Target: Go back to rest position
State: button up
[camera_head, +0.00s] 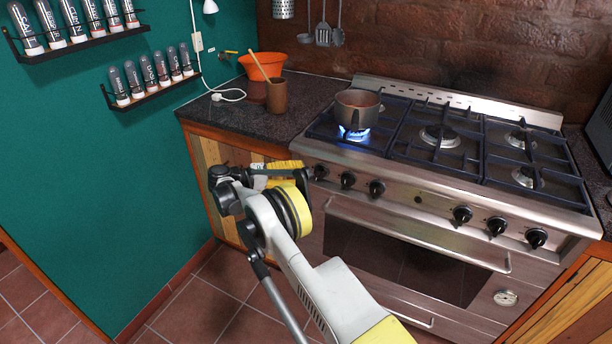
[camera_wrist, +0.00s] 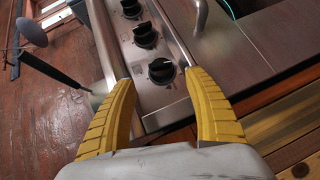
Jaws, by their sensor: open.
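My gripper (camera_head: 284,172) is in front of the stove's left end in the head view, close to the knobs and raised above the floor. In the wrist view my gripper (camera_wrist: 160,79) shows two yellow ribbed fingers spread apart with nothing between them. A black stove knob (camera_wrist: 162,70) appears beyond the gap between the fingertips. I cannot tell from the pictures whether a finger touches the knob or the panel. My arm reaches up from the lower right of the head view.
A pot (camera_head: 357,108) stands over a lit blue flame (camera_head: 354,134) on the stove (camera_head: 420,190). The counter (camera_head: 238,117) holds an orange bowl (camera_head: 262,71) and a brown cup (camera_head: 277,96) with a wooden utensil. Spice racks (camera_head: 150,91) hang on the green wall. The tiled floor (camera_head: 200,300) shows clear at lower left.

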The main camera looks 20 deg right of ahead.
jog(key=shift+a, duration=0.15)
jog(key=shift+r, duration=0.1)
jog(key=r+y, duration=0.1)
jog(key=r, duration=0.2)
jog(key=r+n+t+y, duration=0.1)
jog(key=r, duration=0.3)
jog(key=s+r+n+t+y, duration=0.1)
jog(key=r, duration=0.3)
jog(key=shift+d+r, duration=0.1)
jog(key=shift+d, duration=0.25)
jog(key=s+a+r+n+t+y, duration=0.25)
jog(key=s+r+y, duration=0.25)
jog(key=s+r, duration=0.55)
jog(key=s+a+f+t+y, duration=0.1)
jog(key=s+a, duration=0.3)
jog(key=s, duration=0.5)
jog(key=s+a+f+t+y, duration=0.2)
jog(key=s+a+y, duration=0.2)
jog(key=s, duration=0.6)
jog(key=s+a+f+m+t+y, duration=0.1)
jog(key=s+a, duration=0.3)
jog(key=s, duration=0.5)
jog(key=shift+s+f+y, duration=0.25)
jog(key=shift+f+y, duration=0.2)
jog(key=shift+y, duration=0.45)
